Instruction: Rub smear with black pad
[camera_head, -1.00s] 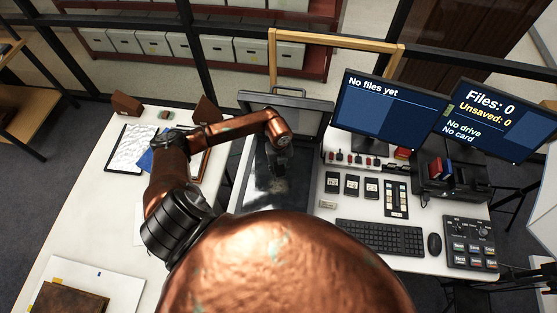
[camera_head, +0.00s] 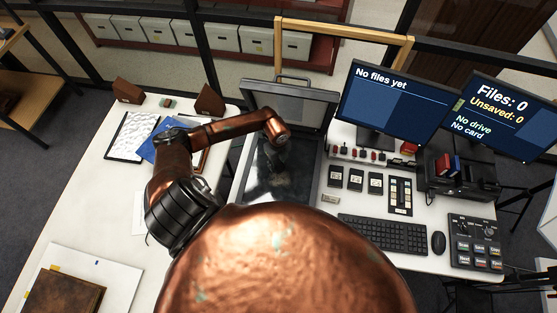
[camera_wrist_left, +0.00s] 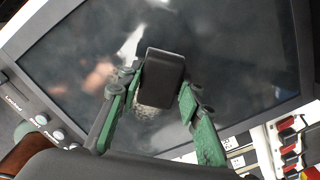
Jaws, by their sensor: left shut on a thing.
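The black pad (camera_wrist_left: 163,76) is a small dark block in the left wrist view. My left gripper (camera_wrist_left: 160,92) is shut on it, with a green finger on each side. The pad is over the dark glass (camera_wrist_left: 225,65) of the flatbed scanner; whether it touches the glass I cannot tell. A pale, speckled smear (camera_wrist_left: 146,112) shows on the glass beside the pad's lower end, between the fingers. In the head view my left gripper (camera_head: 279,165) is a dark shape over the scanner glass (camera_head: 254,178), and the pad cannot be made out there. My right gripper is not in view.
The scanner's lid (camera_head: 292,103) stands open behind the glass. To the right are two monitors (camera_head: 393,103), a keyboard (camera_head: 383,234) and a mouse (camera_head: 438,243). A blue folder (camera_head: 160,147) and a white textured sheet (camera_head: 132,136) lie on the left table.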

